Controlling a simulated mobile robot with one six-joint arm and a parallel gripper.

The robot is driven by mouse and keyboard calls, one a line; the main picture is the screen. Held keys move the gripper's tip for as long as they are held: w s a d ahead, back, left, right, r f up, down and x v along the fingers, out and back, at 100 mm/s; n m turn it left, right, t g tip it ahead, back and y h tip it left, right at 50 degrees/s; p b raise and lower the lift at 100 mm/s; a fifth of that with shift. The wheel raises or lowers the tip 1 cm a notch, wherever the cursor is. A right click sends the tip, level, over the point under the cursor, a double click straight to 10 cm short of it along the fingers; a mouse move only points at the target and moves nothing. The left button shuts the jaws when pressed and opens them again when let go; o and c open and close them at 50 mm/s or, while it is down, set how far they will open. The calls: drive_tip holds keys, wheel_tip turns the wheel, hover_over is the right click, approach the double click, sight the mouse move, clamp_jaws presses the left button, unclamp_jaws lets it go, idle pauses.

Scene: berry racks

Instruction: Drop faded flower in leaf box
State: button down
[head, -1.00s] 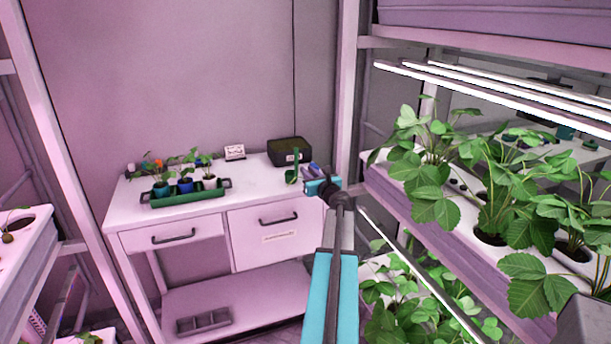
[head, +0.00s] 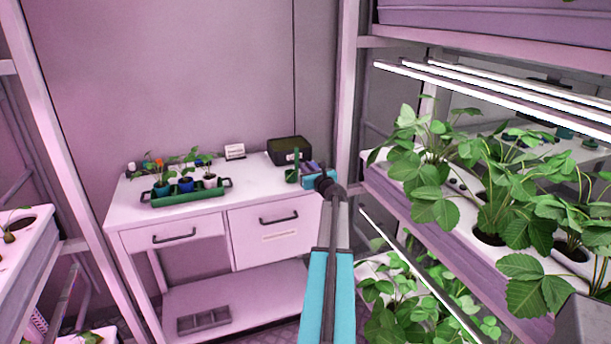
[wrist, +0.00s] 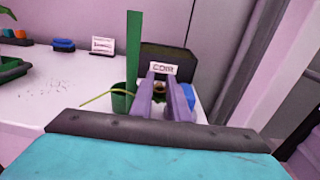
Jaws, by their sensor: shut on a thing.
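My gripper (wrist: 168,92) shows in the wrist view as two purple fingers, shut on the faded flower (wrist: 158,88). The flower is a small brownish shape between the fingertips, mostly hidden. A thin yellow-green stem (wrist: 98,97) sticks out to the left. A green container (wrist: 120,96) with a tall green upright (wrist: 133,60) stands at the fingertips' left; I take it for the leaf box, but no label shows. In the head view my gripper (head: 310,168) is at the bench's right end, close beside the green upright (head: 293,162). I cannot tell whether the flower is over the container's opening.
A dark box (head: 288,143), labelled COIR in the wrist view (wrist: 165,55), stands just behind. A blue thing (wrist: 185,102) is partly hidden by the right finger. A green tray (head: 165,198) with potted plants is at left. A rack post (head: 347,100) rises at right.

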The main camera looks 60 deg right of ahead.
drive_tip(key=shift+f, duration=1.8)
drive_tip(key=shift+f, duration=0.15)
drive_tip(key=c, duration=2)
unclamp_jaws()
drive_tip(key=shift+r, duration=0.25)
drive_tip(key=shift+b+v, duration=0.75)
drive_tip(key=shift+v, duration=5.2)
drive_tip(key=shift+f, duration=0.1)
drive_tip(key=shift+o, duration=0.8)
